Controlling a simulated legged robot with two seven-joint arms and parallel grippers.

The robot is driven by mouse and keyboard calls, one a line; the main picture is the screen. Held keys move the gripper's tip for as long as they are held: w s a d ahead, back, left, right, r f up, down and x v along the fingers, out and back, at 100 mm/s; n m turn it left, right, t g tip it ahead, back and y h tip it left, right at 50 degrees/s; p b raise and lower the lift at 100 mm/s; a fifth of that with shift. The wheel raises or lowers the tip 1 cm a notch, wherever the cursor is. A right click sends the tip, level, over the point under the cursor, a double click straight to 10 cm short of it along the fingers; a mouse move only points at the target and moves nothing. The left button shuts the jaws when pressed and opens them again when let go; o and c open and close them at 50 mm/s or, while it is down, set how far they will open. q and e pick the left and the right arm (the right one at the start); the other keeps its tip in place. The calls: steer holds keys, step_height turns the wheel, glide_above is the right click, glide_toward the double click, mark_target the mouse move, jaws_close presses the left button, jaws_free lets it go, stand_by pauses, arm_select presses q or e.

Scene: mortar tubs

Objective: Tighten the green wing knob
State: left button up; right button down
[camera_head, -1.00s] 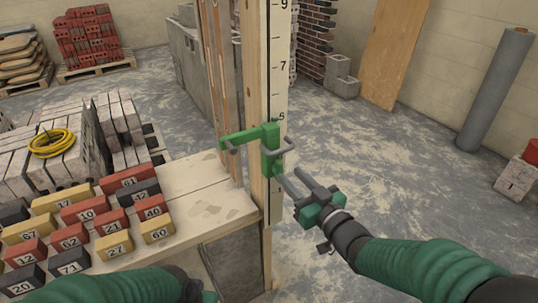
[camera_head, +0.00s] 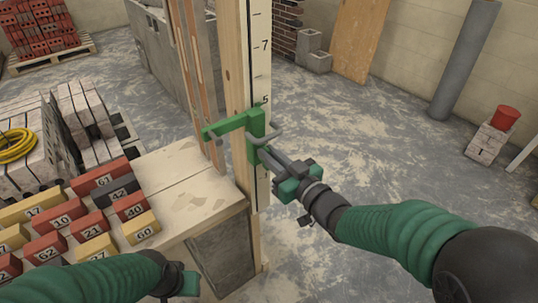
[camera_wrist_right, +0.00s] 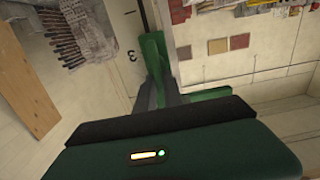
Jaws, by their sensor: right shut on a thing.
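A green clamp (camera_head: 256,128) with a long green arm (camera_head: 224,128) is fixed to the upright timber post with the number scale. A grey bent bar (camera_head: 266,136) sticks out from it. My right gripper (camera_head: 265,153) reaches the clamp from the right, its fingers shut on the green wing knob at the clamp's lower side. The fingers hide most of the knob. In the right wrist view, the green clamp body (camera_wrist_right: 151,57) stands beyond the dark fingers. My left gripper (camera_head: 188,284) is at the bottom left, away from the clamp; its finger opening cannot be made out.
The scaled post (camera_head: 259,60) stands at the end of a pale-topped block wall (camera_head: 190,190). Numbered red, yellow and dark bricks (camera_head: 91,224) lie on the left. The floor between is clear.

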steer(key=shift+d, duration=0.1)
steer(key=shift+w+d+f+m+p, duration=0.25)
steer(key=shift+f+m+p, duration=0.1)
steer(key=shift+m+p, duration=2.55)
steer(key=shift+w+d+f+m+p, duration=0.2)
steer(key=shift+d+f+m+p, duration=0.1)
steer(key=shift+m+p, duration=2.55)
steer(key=shift+w+d+f+m+p, duration=0.25)
steer(key=shift+f+m+p, duration=0.1)
steer(key=shift+m+p, duration=2.55)
steer(key=shift+m+b, duration=0.4)
steer(key=shift+m, duration=0.05)
steer(key=c, duration=1.5)
jaws_free()
steer(key=shift+o, duration=0.2)
steer(key=shift+a, duration=0.1)
